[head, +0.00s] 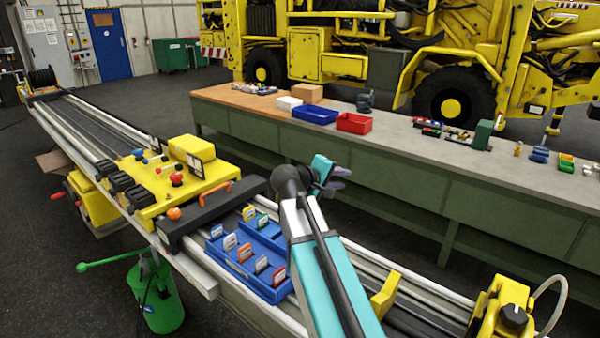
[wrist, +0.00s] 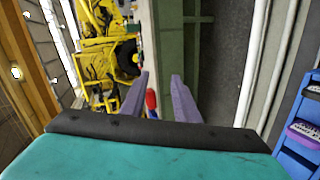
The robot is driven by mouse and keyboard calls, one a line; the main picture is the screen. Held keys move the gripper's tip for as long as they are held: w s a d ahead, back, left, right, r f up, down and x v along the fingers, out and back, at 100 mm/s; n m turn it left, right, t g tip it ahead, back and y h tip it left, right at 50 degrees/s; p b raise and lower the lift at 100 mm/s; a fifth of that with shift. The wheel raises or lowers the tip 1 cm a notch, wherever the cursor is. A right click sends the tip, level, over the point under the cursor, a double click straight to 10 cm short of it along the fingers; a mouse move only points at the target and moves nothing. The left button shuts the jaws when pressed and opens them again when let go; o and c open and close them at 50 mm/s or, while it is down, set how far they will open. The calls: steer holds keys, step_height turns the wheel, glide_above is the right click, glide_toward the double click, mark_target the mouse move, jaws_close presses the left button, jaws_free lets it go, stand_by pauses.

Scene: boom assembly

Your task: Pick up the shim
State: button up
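My gripper (head: 341,178) is raised over the rail beside the blue compartment tray (head: 273,294), up and to its right in the head view. In the wrist view my gripper (wrist: 160,82) has its two purple fingers apart, with nothing held between them. The tray has several compartments with upright coloured and white label cards (head: 246,252). Its edge shows at the right of the wrist view (wrist: 287,160), with small purple contents. I cannot make out which piece is the shim; the compartment contents are too small to tell in the head view.
A yellow unit with knobs (head: 155,200) and a black bar with an orange handle (head: 205,212) sit left of the tray. A yellow bracket (head: 384,295) stands on the rail to its right. Behind is a long bench (head: 400,150) with blue and red bins.

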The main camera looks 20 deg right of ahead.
steer(key=s+d+f+g+y+b, duration=0.1)
steer(key=s+d+f+g+y, duration=0.15)
steer(key=s+d, duration=0.7)
steer(key=s+d+f+g+y+b, duration=0.15)
steer(key=s+d+f+g, duration=0.25)
steer(key=s+d, duration=0.5)
steer(key=s+d+n+y, duration=0.2)
steer(key=s+d+y, duration=0.2)
steer(key=s, duration=0.5)
steer(key=s+d+n+y+b, duration=0.1)
steer(key=s+d+y, duration=0.3)
steer(key=s, duration=0.6)
steer(key=shift+s+f+n, duration=0.3)
steer(key=shift+n, duration=0.3)
steer(key=shift+o, duration=0.4)
